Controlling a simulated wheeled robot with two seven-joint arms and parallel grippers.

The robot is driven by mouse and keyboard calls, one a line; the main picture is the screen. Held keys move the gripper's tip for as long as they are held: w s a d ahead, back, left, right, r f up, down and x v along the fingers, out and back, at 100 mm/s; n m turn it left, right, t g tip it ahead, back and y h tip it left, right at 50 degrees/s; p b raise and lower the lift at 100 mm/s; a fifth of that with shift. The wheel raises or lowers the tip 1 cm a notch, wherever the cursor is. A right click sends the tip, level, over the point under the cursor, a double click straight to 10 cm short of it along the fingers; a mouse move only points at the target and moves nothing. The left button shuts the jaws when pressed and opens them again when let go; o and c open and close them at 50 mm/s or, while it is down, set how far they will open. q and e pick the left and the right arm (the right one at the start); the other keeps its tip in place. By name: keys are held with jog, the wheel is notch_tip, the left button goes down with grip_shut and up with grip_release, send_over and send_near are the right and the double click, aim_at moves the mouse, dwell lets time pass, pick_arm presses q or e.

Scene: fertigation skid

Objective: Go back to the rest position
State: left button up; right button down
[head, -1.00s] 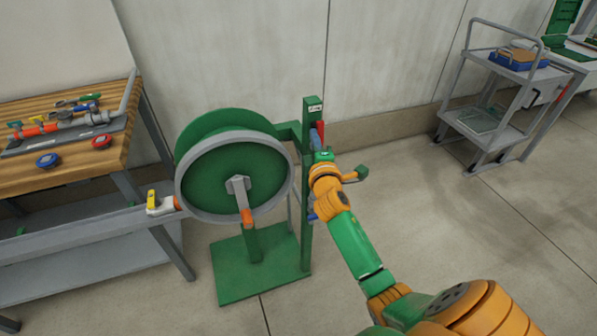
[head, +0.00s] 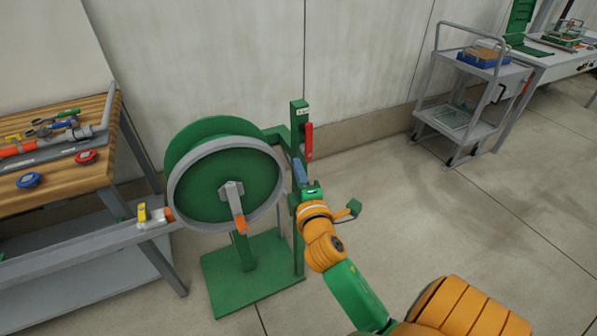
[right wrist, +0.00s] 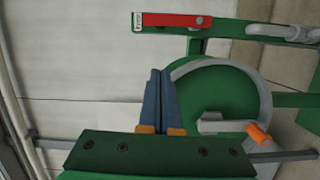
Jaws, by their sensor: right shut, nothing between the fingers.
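My right gripper (head: 300,172) is in front of the green post of the hose reel stand in the head view. In the right wrist view its two blue fingers (right wrist: 160,102) are together with nothing between them. The green reel (head: 222,172) with its grey rim and orange-handled crank stands to the left of the gripper. A red lever (head: 309,140) on the post is just above and right of the fingertips, apart from them in the head view. It also shows in the right wrist view (right wrist: 172,20). My left gripper is not in view.
A wooden-topped workbench (head: 50,185) with pipe fittings and tools is at the left. A grey cart (head: 470,110) stands at the back right. The floor right of the stand is clear.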

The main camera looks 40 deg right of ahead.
jog(key=shift+s+a, duration=0.2)
jog(key=shift+s, duration=0.1)
jog(key=shift+d, duration=0.1)
jog(key=s+a+f+m+g+y, duration=0.1)
jog(key=s+a+f+g+y, duration=0.15)
jog(key=f, duration=0.65)
jog(key=s+a+f+m+g+y, duration=0.1)
jog(key=a+f+g, duration=0.15)
jog(key=f, duration=0.65)
jog(key=s+a+f+m+g+y, duration=0.1)
jog(key=s+a+f+y, duration=0.15)
jog(key=f, duration=0.65)
jog(key=s+a+f+m+g, duration=0.2)
jog(key=s+f, duration=0.3)
jog(key=s, duration=0.4)
jog(key=s+a+f+m+g+y+p, duration=0.1)
jog(key=s+f+g, duration=0.3)
jog(key=s, duration=0.6)
jog(key=s+a+f+m+g+y, duration=0.1)
jog(key=s+a+f+m+g, duration=0.1)
jog(key=s+f, duration=0.6)
jog(key=shift+s+a+f+m+g+p, duration=0.2)
jog(key=shift+s+a+m+g+p, duration=0.2)
jog(key=shift+s+m, duration=0.45)
